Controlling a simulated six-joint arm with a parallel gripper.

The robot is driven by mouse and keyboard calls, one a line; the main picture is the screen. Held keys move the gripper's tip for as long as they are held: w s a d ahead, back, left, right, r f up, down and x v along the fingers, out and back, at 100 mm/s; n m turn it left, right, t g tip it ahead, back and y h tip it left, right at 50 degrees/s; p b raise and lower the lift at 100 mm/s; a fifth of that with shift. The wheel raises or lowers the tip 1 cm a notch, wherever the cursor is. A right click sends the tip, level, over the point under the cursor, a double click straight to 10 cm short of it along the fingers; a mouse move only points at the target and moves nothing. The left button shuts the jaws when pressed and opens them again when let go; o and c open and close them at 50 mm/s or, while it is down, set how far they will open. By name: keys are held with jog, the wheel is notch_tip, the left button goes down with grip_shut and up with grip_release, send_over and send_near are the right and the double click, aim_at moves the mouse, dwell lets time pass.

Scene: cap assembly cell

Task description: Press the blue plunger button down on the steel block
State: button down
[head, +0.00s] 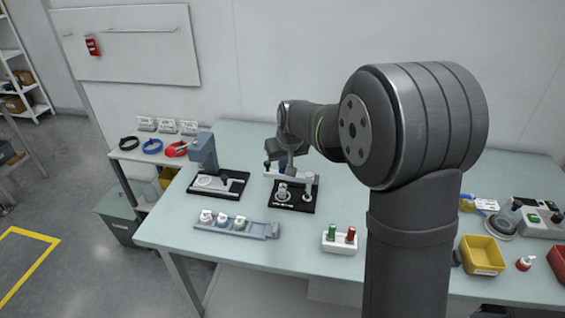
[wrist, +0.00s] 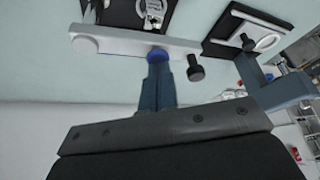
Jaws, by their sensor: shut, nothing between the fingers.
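The blue plunger button (wrist: 157,54) shows as a round blue cap on the pale steel bar (wrist: 118,42) in the wrist view. My gripper (wrist: 158,70) is shut, its two blue-grey fingers together and empty. The fingertips overlap the near edge of the button in this view; I cannot tell whether they touch it or how far it is pressed. In the head view my gripper (head: 273,158) is over the back of the black-based fixture (head: 302,207), where the steel bar (head: 293,176) also shows. The button cannot be made out there.
A black knob (wrist: 195,68) sticks out right of my fingers. Another black-based fixture with a blue-grey post (head: 203,152) stands to the left. A grey rack (head: 262,231) with several small parts and a red-and-green button box (head: 339,241) are in front. The table between them is clear.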

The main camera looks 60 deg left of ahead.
jog(key=shift+r, duration=1.5)
jog(key=shift+r, duration=0.1)
notch_tip(320, 180, up, 5)
jog(key=shift+f, duration=0.1)
jog(key=shift+f, duration=0.1)
